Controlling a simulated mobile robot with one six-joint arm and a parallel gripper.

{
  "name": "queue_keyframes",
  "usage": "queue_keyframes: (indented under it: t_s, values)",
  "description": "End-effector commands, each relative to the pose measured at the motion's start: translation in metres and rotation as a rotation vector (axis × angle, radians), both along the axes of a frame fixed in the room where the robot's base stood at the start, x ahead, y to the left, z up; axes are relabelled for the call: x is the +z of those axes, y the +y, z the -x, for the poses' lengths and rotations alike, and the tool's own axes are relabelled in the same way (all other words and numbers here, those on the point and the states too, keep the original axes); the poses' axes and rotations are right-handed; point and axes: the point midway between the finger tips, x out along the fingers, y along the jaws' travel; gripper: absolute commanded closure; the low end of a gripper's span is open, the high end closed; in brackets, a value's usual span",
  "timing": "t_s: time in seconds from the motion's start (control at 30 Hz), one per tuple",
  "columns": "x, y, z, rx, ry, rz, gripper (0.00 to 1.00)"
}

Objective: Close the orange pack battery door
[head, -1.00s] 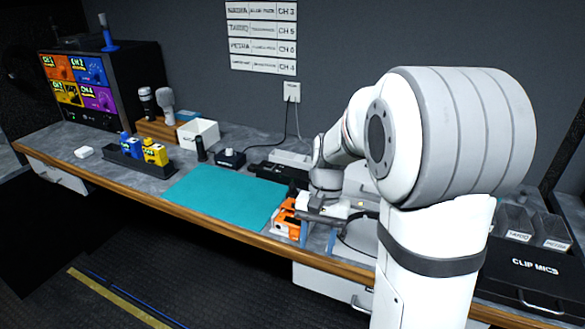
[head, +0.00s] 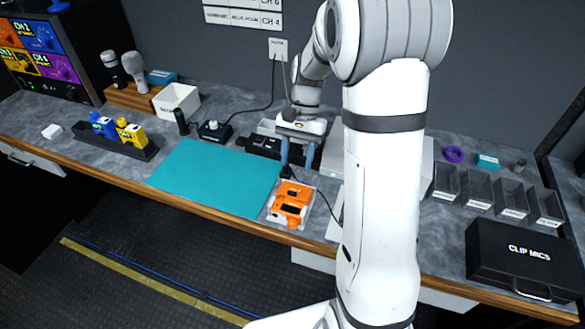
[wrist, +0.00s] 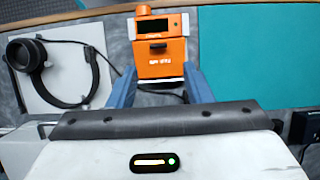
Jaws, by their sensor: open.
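The orange pack (head: 291,205) lies on a pale pad near the table's front edge, just right of the teal mat. It shows dark openings on top in the head view. In the wrist view the orange pack (wrist: 160,52) shows a dark window, a small black tab and a lower orange face with lettering. I cannot tell for sure which part is the battery door or how far open it is. My gripper (head: 297,160) is open and empty, with blue fingers, behind and apart from the pack. In the wrist view its fingers (wrist: 160,76) frame the pack's lower end.
The teal mat (head: 217,178) is clear. A headset (wrist: 40,65) lies on a white pad beside the pack. A black device (head: 260,146) is behind my gripper. Yellow and blue packs stand in a dark holder (head: 92,138) at left. A CLIP MICS case (head: 522,255) is at right.

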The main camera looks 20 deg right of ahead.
Motion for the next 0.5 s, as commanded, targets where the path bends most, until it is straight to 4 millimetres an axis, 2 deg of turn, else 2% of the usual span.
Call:
queue_keyframes:
  t_s: [0.4, 0.5]
  values:
    - [-0.055, 0.008, 0.021, -0.013, 0.005, 0.000, 0.55]
    - [-0.063, 0.009, 0.023, -0.016, 0.002, 0.000, 0.55]
